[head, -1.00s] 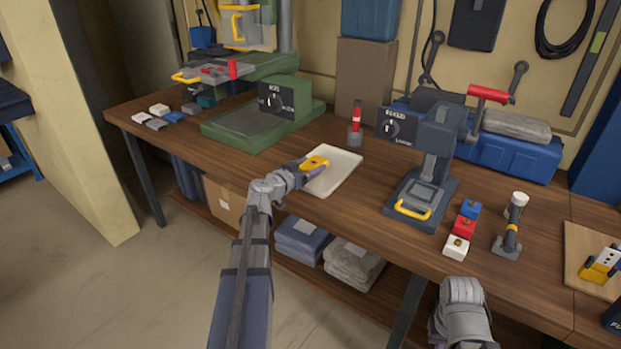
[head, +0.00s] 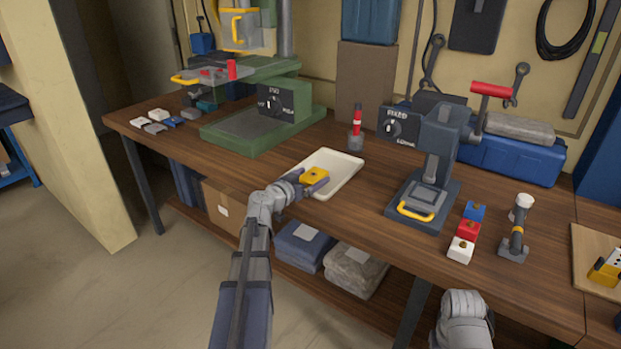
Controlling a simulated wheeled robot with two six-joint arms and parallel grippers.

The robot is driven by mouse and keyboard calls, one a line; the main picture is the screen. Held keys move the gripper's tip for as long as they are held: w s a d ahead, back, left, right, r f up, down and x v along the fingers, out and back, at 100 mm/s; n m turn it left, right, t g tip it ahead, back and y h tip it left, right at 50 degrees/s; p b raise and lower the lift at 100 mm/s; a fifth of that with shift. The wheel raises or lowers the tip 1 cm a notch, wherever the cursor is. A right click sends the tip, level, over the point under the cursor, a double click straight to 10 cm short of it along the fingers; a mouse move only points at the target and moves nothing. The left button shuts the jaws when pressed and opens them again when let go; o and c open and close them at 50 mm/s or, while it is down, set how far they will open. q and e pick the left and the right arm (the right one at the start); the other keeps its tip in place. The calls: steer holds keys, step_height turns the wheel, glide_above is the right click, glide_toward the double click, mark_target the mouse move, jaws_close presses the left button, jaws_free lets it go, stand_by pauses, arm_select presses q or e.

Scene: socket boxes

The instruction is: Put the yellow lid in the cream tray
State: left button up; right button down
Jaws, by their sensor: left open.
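The yellow lid (head: 314,175) is a small block with a dark spot on top. It lies at the near left part of the cream tray (head: 343,172), within the tray's outline in the head view. My left gripper (head: 312,179) is open at the lid, with its fingers beside it. The fingers partly hide the lid's lower sides and the near left corner of the tray. My right gripper is out of view; only part of my right arm shows at the bottom.
A green machine (head: 262,115) stands at the left and a grey press (head: 427,175) to the right of the tray. Red (head: 467,228), blue (head: 475,210) and white (head: 461,248) blocks sit near the front edge. A red-handled tool (head: 357,130) stands behind the tray.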

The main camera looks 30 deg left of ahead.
arm_select(q)
steer(key=shift+r, duration=0.1)
steer(key=shift+s+r, duration=0.15)
steer(key=shift+s, duration=0.05)
steer(key=s+r+p, duration=0.1)
steer(key=s+p, duration=0.1)
steer(key=s, duration=0.9)
steer(key=shift+s+a+r, duration=0.2)
steer(key=shift+a+r, duration=0.1)
steer(key=shift+a, duration=0.15)
stand_by(0.7)
